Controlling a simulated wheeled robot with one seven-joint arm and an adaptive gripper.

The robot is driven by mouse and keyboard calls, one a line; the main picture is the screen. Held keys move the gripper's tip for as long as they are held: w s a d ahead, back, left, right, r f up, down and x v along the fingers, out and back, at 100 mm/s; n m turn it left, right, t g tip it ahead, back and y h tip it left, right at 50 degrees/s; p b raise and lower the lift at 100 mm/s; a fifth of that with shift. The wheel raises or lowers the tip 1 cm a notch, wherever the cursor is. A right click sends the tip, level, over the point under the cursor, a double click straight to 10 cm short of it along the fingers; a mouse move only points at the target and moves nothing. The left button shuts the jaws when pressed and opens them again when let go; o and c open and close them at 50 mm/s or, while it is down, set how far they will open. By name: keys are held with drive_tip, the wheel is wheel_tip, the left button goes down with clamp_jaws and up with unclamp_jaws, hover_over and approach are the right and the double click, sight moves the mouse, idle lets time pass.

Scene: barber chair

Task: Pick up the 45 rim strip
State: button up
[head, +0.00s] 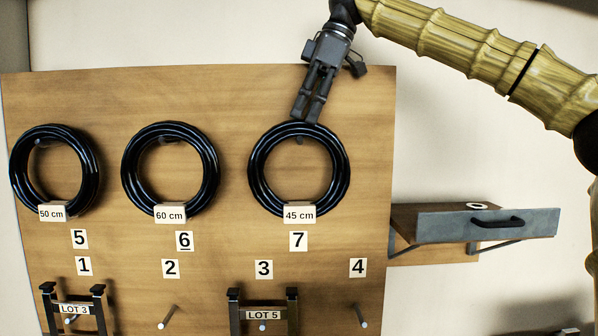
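The 45 rim strip is a coiled black ring (260,180) that hangs on a peg above the number 7 on the wooden board. Its tag reads "45 cm" (299,214) and sits at the bottom of the ring. My gripper (308,118) comes down from above, with its fingertips at the top edge of this ring. The two fingers look close together, with a narrow gap. I cannot tell whether they touch or hold the ring.
Two similar black rings, tagged 50 cm (17,170) and 60 cm (130,170), hang to the left on the wooden board (230,100). Dark brackets marked LOT 3 (75,309) and LOT 5 (263,314) are below. A drawer (440,226) on a shelf juts out at right.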

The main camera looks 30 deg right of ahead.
drive_tip(key=shift+d+p+x, duration=0.2)
drive_tip(key=shift+p+x, duration=0.2)
drive_tip(key=shift+x, duration=0.95)
drive_tip(key=shift+a, duration=0.15)
drive_tip(key=shift+c, duration=0.8)
clamp_jaws()
